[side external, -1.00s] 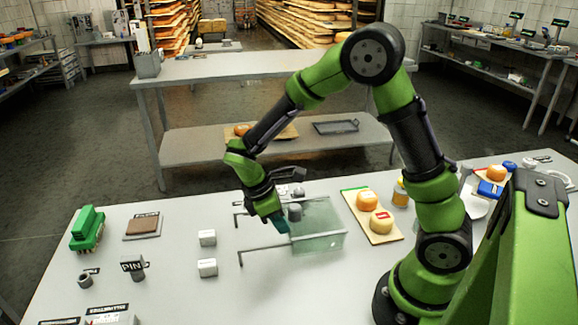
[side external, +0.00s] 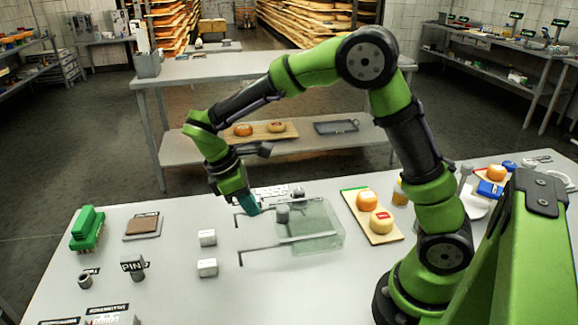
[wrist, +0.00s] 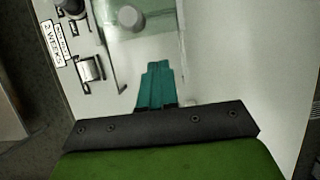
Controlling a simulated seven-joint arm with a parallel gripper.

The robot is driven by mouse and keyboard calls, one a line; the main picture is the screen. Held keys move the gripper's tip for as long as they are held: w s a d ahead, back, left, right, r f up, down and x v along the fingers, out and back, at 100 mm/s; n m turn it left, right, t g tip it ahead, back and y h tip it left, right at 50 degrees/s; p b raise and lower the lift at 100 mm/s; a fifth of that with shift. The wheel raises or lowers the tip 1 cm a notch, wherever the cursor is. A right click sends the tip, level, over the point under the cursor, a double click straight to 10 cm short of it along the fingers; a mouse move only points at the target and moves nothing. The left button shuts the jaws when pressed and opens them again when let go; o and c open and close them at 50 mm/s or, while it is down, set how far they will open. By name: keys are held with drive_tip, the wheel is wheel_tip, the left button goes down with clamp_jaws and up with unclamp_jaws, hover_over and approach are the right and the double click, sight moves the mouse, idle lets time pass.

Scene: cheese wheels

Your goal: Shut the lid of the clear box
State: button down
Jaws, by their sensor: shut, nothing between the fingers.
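The clear box (side external: 325,229) stands on the table right of centre, with thin dark rails (side external: 262,256) reaching out to its left. A grey round knob (side external: 282,214) shows at the box's left part; it also shows at the top of the wrist view (wrist: 130,17). The lid is transparent, and I cannot tell exactly how far it covers the box. My gripper (side external: 252,208), with teal fingers, is shut and empty. It is left of the knob and apart from it, seemingly above the table. Its fingers (wrist: 157,72) point toward the box in the wrist view.
Two white blocks (side external: 207,267) stand left of the rails. A board with orange cheeses (side external: 381,222) lies right of the box. A green object (side external: 87,229) and a brown slab (side external: 143,226) are at the far left.

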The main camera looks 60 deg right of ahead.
sight(286, 206)
drive_tip(key=w+d+r+m, duration=0.1)
drive_tip(key=w+r+m, duration=0.1)
drive_tip(key=w+r, duration=0.5)
drive_tip(key=s+d+f, duration=0.4)
drive_tip(key=s+f, duration=0.3)
drive_tip(key=f, duration=0.2)
drive_tip(key=shift+d+f+g+y, duration=0.25)
drive_tip(key=shift+g+y, duration=0.05)
drive_tip(key=shift+y, duration=0.1)
drive_tip(key=shift+s, duration=0.1)
drive_tip(key=shift+s+d, duration=1.25)
drive_tip(key=shift+d, duration=0.05)
